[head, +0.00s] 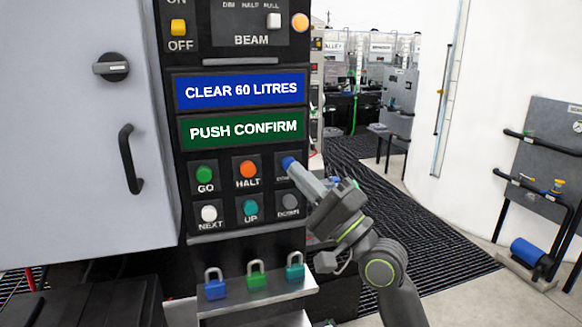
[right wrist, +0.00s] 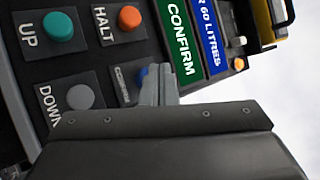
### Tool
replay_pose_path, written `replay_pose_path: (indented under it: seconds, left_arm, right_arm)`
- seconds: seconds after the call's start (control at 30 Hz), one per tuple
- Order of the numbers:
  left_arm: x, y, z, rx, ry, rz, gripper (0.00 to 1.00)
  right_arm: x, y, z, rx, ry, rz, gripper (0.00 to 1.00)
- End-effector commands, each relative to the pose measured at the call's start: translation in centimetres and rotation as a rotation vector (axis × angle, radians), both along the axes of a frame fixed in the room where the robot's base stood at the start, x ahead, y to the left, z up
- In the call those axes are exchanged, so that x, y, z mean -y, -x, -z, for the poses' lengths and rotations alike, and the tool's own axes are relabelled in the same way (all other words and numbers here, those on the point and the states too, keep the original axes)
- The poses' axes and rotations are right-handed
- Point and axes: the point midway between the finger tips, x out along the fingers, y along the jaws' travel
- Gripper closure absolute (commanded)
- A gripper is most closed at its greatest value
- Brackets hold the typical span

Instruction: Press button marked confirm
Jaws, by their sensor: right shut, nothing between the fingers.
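The blue confirm button (head: 288,162) is at the right end of the upper button row on the dark panel. Its label is mostly hidden in the head view. In the right wrist view a part of the blue button (right wrist: 142,76) shows behind my fingers, beside a partly covered label. My right gripper (head: 297,172) is shut and empty, its fingertips right at the blue button. It also shows in the right wrist view (right wrist: 157,84). I cannot tell whether the tips touch the button. My left gripper is not in view.
Close by are the orange HALT button (head: 247,169), green GO (head: 204,174), white NEXT (head: 209,213), teal UP (head: 250,208) and grey DOWN (head: 289,202). A green sign (head: 243,128) reads PUSH CONFIRM. Padlocks hang on a ledge (head: 240,303) below. A grey cabinet (head: 75,170) stands left.

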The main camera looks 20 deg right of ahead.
Motion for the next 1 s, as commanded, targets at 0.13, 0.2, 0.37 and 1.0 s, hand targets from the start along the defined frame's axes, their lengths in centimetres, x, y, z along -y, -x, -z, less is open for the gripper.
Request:
replay_pose_path:
  seconds: [0.13, 0.2, 0.37, 1.0]
  left_arm:
    - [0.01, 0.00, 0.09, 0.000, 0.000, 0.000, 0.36]
    - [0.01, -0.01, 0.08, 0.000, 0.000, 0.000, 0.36]
    - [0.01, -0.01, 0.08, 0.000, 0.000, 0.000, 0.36]
    - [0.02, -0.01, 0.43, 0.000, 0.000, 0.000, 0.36]
  right_arm:
    - [0.01, -0.28, 0.03, -0.001, 0.001, 0.000, 1.00]
    - [0.01, -0.26, 0.02, -0.001, 0.001, 0.000, 1.00]
    - [0.00, -0.26, 0.03, -0.001, 0.001, 0.000, 1.00]
    - [-0.02, -0.93, 0.04, 0.000, 0.001, 0.001, 1.00]
